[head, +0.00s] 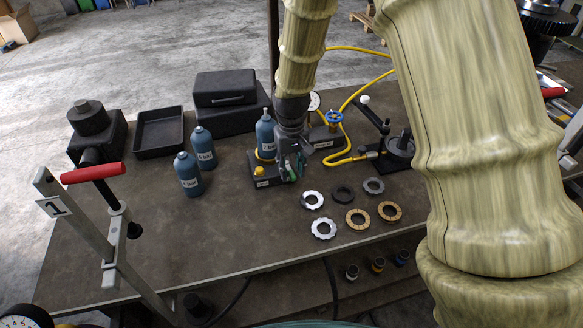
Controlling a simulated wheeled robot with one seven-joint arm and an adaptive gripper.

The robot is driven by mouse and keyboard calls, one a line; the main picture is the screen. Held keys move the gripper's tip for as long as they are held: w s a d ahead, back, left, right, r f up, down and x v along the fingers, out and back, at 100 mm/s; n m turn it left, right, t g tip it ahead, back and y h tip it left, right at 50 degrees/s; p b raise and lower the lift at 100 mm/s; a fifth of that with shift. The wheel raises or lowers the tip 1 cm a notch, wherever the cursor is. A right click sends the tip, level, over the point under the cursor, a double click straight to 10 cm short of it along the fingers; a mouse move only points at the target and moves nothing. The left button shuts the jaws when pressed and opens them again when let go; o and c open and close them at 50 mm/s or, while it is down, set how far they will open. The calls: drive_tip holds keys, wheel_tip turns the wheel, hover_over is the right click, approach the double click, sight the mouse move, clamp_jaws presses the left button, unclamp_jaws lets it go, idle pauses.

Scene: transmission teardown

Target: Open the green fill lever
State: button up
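My gripper (291,166) points down at the right side of a dark block (262,183) that carries a blue bottle (265,133) and a yellow knob (259,171). Small green parts (301,164) show at the fingertips. They look like the green fill lever, but the fingers cover much of it. I cannot tell the lever's angle, whether the fingers touch it, or how far apart they are.
Two blue bottles (190,174) stand left of the block. Several rings (357,218) lie to the right front. A gauge (314,101), a blue valve wheel (334,117) and a yellow hose (349,158) are close on the right. A black tray (158,152) sits at the back left.

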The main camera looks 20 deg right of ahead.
sight(291, 171)
wheel_tip(291, 171, up, 12)
idle(0.9)
idle(0.3)
